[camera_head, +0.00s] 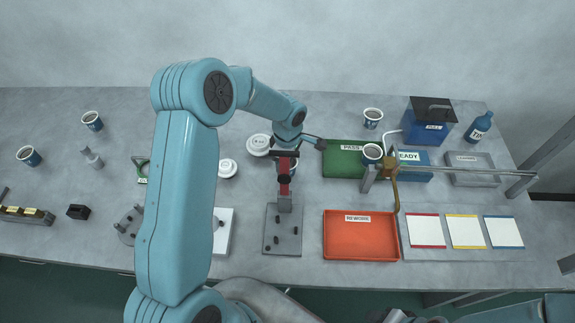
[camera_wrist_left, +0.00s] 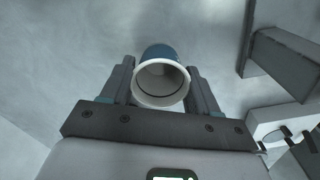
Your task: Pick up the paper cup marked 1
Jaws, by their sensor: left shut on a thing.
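My left gripper (camera_wrist_left: 160,88) is shut on a blue and white paper cup (camera_wrist_left: 160,98), its pale open rim facing the left wrist camera. Its mark is not visible. In the head view my left gripper (camera_head: 286,152) is above the middle of the table, behind a red upright fixture, and the held cup is mostly hidden there. My right gripper is not in view.
A green PASS tray (camera_head: 340,170), an orange REWORK tray (camera_head: 360,253) and a grey plate (camera_head: 283,247) with the red fixture (camera_head: 284,178) lie near my left gripper. White lids (camera_head: 227,168) lie to its left. A horizontal bar (camera_head: 460,171) spans the right side.

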